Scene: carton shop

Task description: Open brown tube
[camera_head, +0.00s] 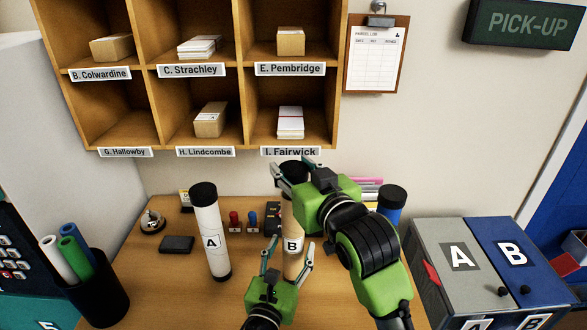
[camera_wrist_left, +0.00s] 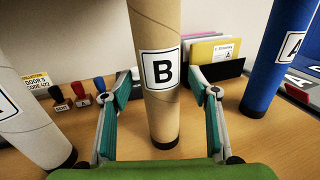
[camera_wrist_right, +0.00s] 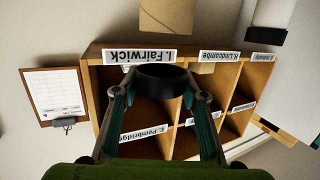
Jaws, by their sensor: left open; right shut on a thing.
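The brown tube (camera_head: 292,262), labelled B, stands upright on the desk. Its body fills the middle of the left wrist view (camera_wrist_left: 160,110). My left gripper (camera_head: 288,250) is open, with one finger on each side of the lower tube, not closed on it. My right gripper (camera_head: 296,172) is shut on the black cap (camera_head: 292,167). In the right wrist view the cap (camera_wrist_right: 161,78) sits between the fingertips. There the brown tube's top end (camera_wrist_right: 168,16) shows apart from the cap, with a gap between, so the cap is off and held above the tube.
White tube A (camera_head: 210,240) stands to the left and a blue tube (camera_head: 391,203) to the right, both black-capped. Stamps (camera_head: 243,220) stand behind. Shelves (camera_head: 150,110) hang above.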

